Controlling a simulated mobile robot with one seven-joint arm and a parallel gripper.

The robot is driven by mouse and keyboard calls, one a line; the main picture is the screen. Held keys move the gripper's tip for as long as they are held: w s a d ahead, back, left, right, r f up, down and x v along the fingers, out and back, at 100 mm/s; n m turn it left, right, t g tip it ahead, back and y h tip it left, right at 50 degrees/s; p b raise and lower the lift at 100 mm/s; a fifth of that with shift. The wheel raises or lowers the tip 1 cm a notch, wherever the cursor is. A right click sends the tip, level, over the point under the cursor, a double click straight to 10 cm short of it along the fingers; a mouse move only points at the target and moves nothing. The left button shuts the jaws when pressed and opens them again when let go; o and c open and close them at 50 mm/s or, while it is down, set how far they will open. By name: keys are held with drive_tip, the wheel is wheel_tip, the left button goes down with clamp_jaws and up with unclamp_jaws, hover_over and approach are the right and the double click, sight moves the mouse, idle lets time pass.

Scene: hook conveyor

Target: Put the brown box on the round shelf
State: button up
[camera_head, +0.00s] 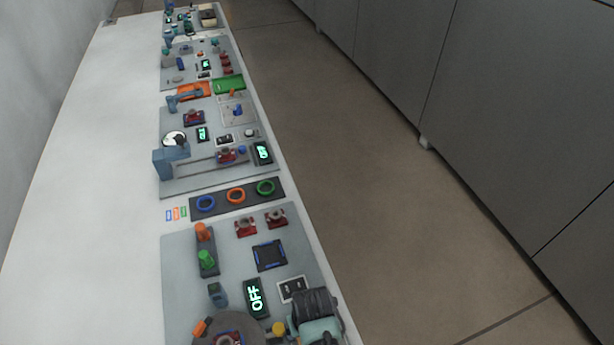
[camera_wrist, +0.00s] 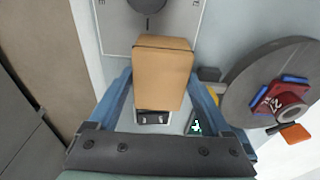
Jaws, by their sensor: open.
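The brown box (camera_wrist: 162,75) is in the middle of the wrist view, between the two blue fingers of my gripper (camera_wrist: 158,82). The fingers are open, one on each side of the box; whether they touch it I cannot tell. A grey round disc (camera_wrist: 242,100), which looks like the round shelf, is to the right of my gripper in the wrist view. It also shows partly at the bottom edge of the head view (camera_head: 202,341). I cannot make out the brown box near my gripper in the head view.
A red and blue part (camera_wrist: 283,98) with an orange handle sits on the disc. A long white table (camera_head: 75,180) carries grey panels with several devices, including an OFF display (camera_head: 256,298) and coloured rings (camera_head: 236,195). Clear floor (camera_head: 400,230) lies to the right, before dark cabinets (camera_head: 530,120).

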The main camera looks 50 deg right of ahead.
drive_tip(key=shift+f, duration=0.3)
drive_tip(key=shift+c, duration=0.3)
drive_tip(key=shift+w, duration=0.1)
clamp_jaws()
